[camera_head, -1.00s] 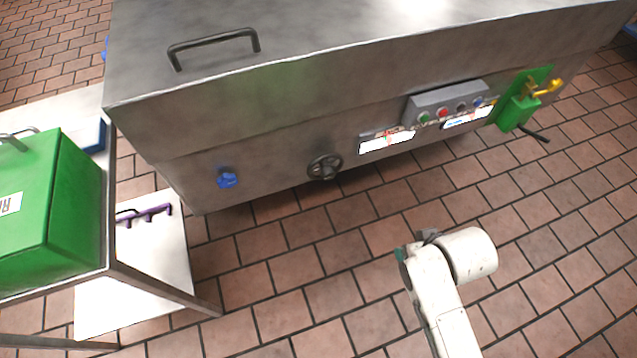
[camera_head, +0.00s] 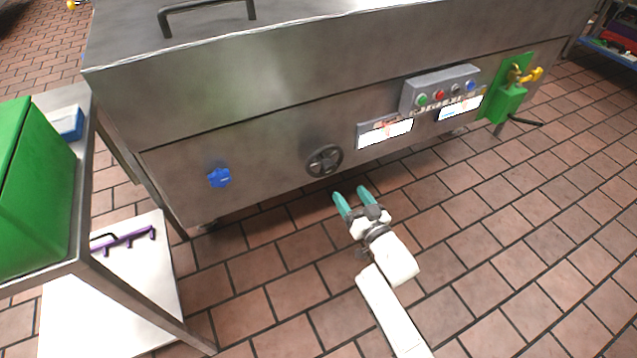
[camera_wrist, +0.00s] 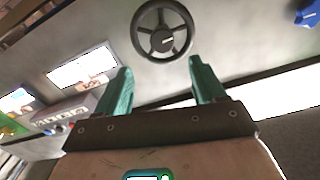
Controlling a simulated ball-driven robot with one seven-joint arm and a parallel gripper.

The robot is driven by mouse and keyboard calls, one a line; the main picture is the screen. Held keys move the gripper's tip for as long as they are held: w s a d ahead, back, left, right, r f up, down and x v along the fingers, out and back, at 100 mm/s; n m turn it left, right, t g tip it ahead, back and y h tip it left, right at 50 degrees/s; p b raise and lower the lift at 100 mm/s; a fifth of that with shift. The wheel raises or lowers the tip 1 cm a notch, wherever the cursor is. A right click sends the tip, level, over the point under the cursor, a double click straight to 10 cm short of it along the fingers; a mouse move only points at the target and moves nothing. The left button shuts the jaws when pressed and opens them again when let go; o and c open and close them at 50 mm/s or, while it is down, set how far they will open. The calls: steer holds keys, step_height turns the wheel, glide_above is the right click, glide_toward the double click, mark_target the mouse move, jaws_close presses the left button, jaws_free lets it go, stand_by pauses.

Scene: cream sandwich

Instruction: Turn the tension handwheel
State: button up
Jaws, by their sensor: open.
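The tension handwheel (camera_head: 324,160) is a dark grey spoked wheel on the front panel of the steel machine (camera_head: 260,150). It also shows in the wrist view (camera_wrist: 162,30), top centre, just beyond the fingertips and slightly above the gap between them. My gripper (camera_head: 352,193) has two teal fingers, spread apart and empty. It sits just below and to the right of the wheel in the head view, pointing toward the panel. In the wrist view my gripper (camera_wrist: 160,72) shows both fingers apart with nothing between them, and no contact with the wheel is visible.
A blue knob (camera_head: 219,178) is left of the wheel. Label plates (camera_head: 385,132) and a button box (camera_head: 440,88) are to its right, then a green valve unit (camera_head: 508,95). A steel table (camera_head: 84,230) with a green box (camera_head: 35,190) stands left. The tiled floor in front is clear.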

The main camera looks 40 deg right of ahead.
mark_target(331, 170)
steer(key=b+x, duration=0.4)
steer(key=x, duration=0.6)
steer(key=shift+w, duration=0.45)
steer(key=c, duration=1.1)
